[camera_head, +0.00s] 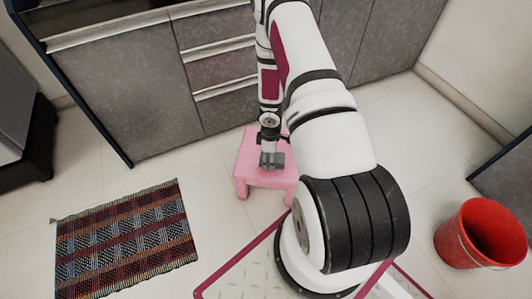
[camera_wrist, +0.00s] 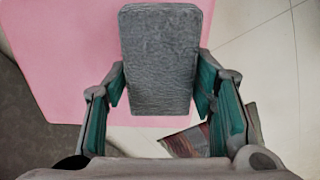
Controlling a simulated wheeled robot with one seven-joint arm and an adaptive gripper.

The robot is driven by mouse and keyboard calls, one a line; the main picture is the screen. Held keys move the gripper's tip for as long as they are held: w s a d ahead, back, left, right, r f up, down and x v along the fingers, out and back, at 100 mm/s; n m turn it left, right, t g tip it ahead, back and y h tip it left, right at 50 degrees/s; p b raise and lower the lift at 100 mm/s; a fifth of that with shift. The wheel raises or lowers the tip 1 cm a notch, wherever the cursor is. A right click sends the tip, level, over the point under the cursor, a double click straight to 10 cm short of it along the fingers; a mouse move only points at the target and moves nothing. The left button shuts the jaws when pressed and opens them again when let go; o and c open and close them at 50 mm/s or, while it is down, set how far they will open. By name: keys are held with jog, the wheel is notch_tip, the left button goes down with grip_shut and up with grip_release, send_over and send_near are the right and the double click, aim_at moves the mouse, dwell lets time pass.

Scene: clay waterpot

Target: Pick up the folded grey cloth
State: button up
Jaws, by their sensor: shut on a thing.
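The folded grey cloth (camera_wrist: 160,58) is a rounded rectangular pad between the two fingers of my gripper (camera_wrist: 160,92) in the wrist view. The fingers, with green inner pads, are shut on its two long sides. In the head view the cloth (camera_head: 272,161) shows small and grey at the end of my gripper (camera_head: 268,150), over the pink stool (camera_head: 247,167). I cannot tell whether the cloth still touches the stool top. The stool top also fills the upper left of the wrist view (camera_wrist: 70,60).
A woven striped rug (camera_head: 125,240) lies on the floor at the left. A red bucket (camera_head: 478,235) stands at the right. Grey cabinets with drawers (camera_head: 222,70) stand behind the stool. The tiled floor between rug and stool is clear.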

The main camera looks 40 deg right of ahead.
jog(key=s+a+r, duration=0.1)
jog(key=s+a, duration=0.1)
jog(key=s, duration=1)
jog(key=shift+s+a, duration=0.15)
jog(key=shift+a, duration=0.15)
jog(key=shift+o, duration=1.1)
jog(key=shift+r, duration=0.1)
jog(key=shift+c, duration=0.5)
